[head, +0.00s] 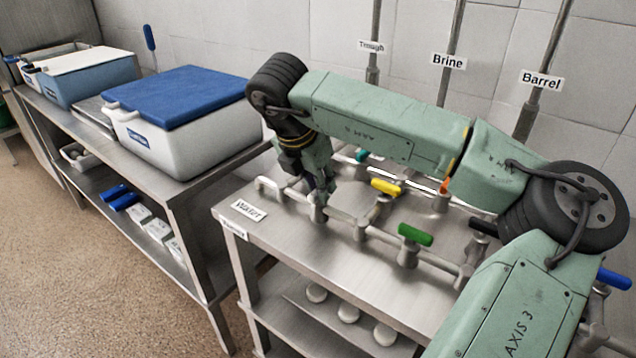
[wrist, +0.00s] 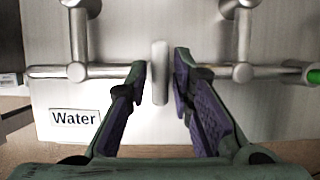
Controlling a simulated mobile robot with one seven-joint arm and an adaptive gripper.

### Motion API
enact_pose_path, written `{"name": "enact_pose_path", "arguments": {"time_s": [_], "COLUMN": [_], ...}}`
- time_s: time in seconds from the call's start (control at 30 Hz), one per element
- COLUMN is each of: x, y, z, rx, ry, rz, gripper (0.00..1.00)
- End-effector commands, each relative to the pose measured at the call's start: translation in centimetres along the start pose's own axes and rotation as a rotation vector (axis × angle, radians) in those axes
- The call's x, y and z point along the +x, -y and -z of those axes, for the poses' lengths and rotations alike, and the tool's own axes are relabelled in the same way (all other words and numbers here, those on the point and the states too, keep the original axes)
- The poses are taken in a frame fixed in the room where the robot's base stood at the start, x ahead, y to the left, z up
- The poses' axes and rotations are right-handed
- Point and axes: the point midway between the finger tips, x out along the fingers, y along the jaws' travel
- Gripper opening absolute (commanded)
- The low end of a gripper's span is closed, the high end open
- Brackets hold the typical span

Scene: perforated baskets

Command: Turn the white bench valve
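The white valve handle (wrist: 159,85) shows in the wrist view as a narrow upright bar on a horizontal steel pipe. My gripper (wrist: 161,72) is open, with one finger on each side of the handle and a small gap visible at both sides. In the head view my gripper (head: 322,188) points down over the pipework near the left end of the steel bench (head: 290,235). There the white handle is hidden behind the fingers or too small to make out. A "Water" label (wrist: 75,118) lies on the bench left of my fingers.
A yellow handle (head: 386,187), a green handle (head: 416,234) and a teal handle (head: 362,155) stand on nearby pipes. Tall pipes labelled Trough, Brine (head: 449,61) and Barrel rise along the wall. A white box with a blue lid (head: 180,97) stands on the left bench.

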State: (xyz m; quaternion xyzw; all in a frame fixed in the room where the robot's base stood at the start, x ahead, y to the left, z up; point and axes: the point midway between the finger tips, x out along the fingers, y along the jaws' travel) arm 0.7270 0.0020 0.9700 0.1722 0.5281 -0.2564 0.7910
Motion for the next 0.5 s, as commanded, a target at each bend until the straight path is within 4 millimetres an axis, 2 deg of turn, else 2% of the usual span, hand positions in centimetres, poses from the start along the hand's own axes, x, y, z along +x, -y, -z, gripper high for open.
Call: {"name": "enact_pose_path", "arguments": {"time_s": [0.27, 0.5], "x": [-0.02, -0.03], "y": [-0.01, -0.02], "z": [-0.01, -0.01], "rx": [0.0, 0.0], "ry": [0.0, 0.0], "rz": [0.0, 0.0], "gripper": [0.01, 0.0]}}
